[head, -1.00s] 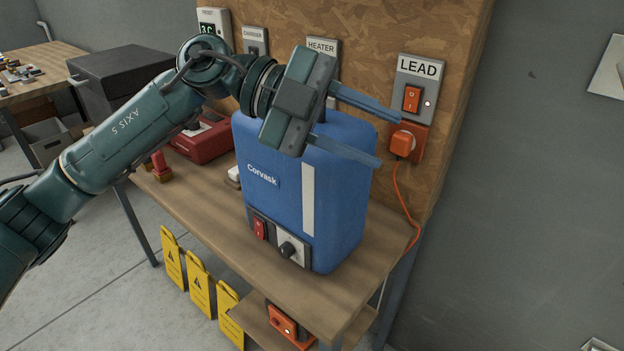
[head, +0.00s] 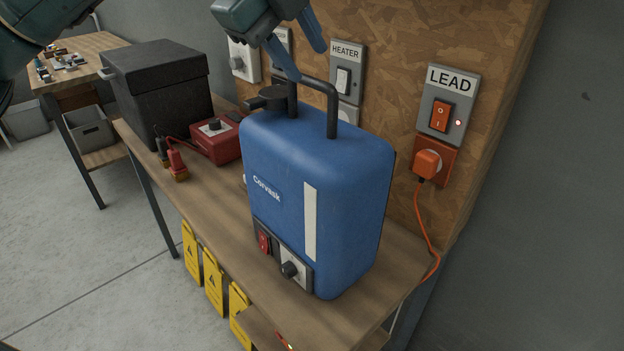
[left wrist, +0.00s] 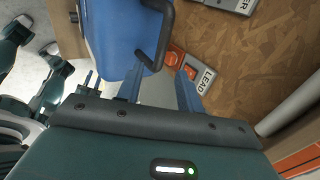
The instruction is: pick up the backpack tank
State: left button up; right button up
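The blue backpack tank (head: 345,185) stands upright on the wooden bench. Its black carry handle (head: 331,108) rises from the top, beside a dark cap (head: 268,98). A red switch (head: 264,241) and a knob (head: 289,270) are low on its front. My left gripper (head: 308,62) is open and empty, above the handle and slightly behind it in the picture. In the left wrist view the fingers (left wrist: 160,66) are apart, and the handle (left wrist: 167,35) shows beyond the fingertips. My right gripper seems to show small at the left there; its opening is unclear.
An orange plug (head: 428,163) sits in the socket under the LEAD switch (head: 440,115), its orange cord hanging beside the bench (head: 205,210). A red charger (head: 215,137) and a black box (head: 160,90) stand left of the tank. The board wall is close behind.

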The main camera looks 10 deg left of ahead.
aim_at(319, 81)
pick_arm(q)
jog(key=shift+p+x, duration=0.95)
jog(key=shift+x, duration=2.6)
jog(key=shift+a, duration=0.15)
jog(key=shift+c, duration=0.5)
grip_shut()
jog(key=shift+r, duration=0.2)
